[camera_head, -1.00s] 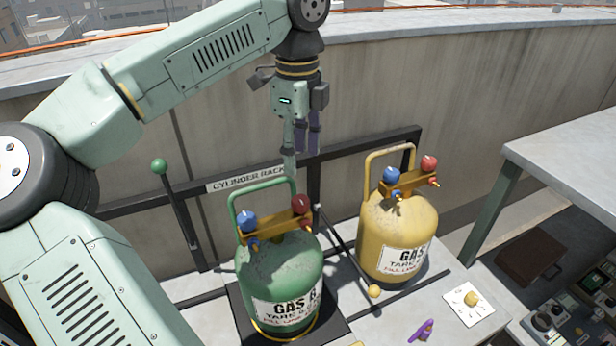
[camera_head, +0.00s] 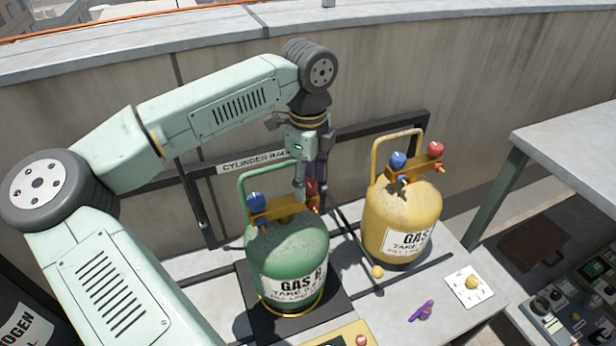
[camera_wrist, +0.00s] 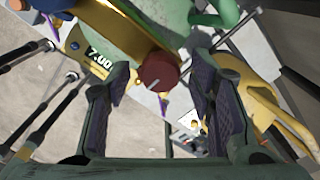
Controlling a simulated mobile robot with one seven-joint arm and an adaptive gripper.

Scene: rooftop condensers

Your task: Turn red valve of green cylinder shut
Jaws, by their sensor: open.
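The green cylinder (camera_head: 288,262) stands upright on a dark square plate. On its top an orange-yellow manifold bar carries a blue valve (camera_head: 255,202) at the left and the red valve (camera_head: 311,187) at the right. My gripper (camera_head: 311,183) points down over the red valve, partly hiding it. In the wrist view, the red valve (camera_wrist: 159,71) is a round knob with a pale line across its face. It shows between and slightly beyond the two fingers of my gripper (camera_wrist: 160,95), which are apart. I see no contact with the knob.
A yellow cylinder (camera_head: 403,222) with its own blue and red valves stands close on the right. The cylinder rack (camera_head: 370,128) and wall are behind. A purple object (camera_head: 421,311) and a white plate (camera_head: 469,290) with a yellow knob lie at the front right.

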